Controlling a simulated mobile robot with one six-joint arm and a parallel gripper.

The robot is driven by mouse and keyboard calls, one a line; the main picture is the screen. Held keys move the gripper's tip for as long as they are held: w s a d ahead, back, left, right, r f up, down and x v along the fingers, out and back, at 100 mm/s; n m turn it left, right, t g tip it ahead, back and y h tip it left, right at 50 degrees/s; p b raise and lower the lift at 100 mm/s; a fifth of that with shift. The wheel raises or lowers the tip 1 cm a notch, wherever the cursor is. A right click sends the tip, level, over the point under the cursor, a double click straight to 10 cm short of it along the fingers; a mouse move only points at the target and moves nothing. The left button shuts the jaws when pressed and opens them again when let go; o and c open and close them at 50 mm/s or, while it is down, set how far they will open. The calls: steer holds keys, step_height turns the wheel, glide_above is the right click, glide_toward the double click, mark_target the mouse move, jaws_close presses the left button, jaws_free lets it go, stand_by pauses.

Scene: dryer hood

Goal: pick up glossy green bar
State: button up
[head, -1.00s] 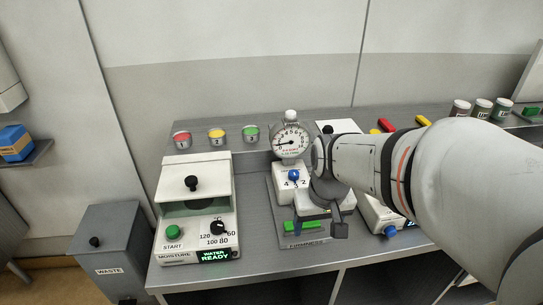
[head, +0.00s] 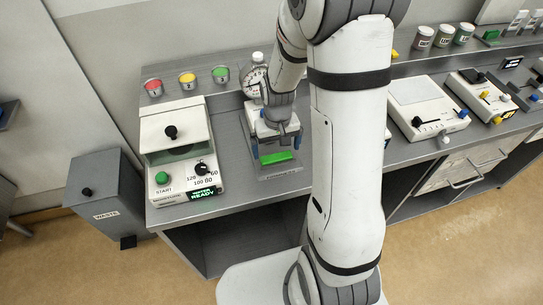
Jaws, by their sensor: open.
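The glossy green bar (head: 276,157) lies on the grey base plate of the firmness tester, at its front. My gripper (head: 276,145) points down just over the bar. Its two fingers are apart, one near each end of the bar. I cannot tell whether the fingers reach down beside the bar or touch it. The gripper body hides most of the tester (head: 253,82) behind, including part of its dial.
The moisture unit (head: 177,150) with a READY display stands left of the tester. Red, yellow and green cups (head: 188,80) stand behind it. A grey waste bin (head: 106,195) is at the far left. White devices (head: 428,108) stand to the right. My arm hides the bench between.

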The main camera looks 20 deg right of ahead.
mark_target(276, 157)
steer(key=shift+f, duration=1.5)
steer(key=shift+c, duration=0.6)
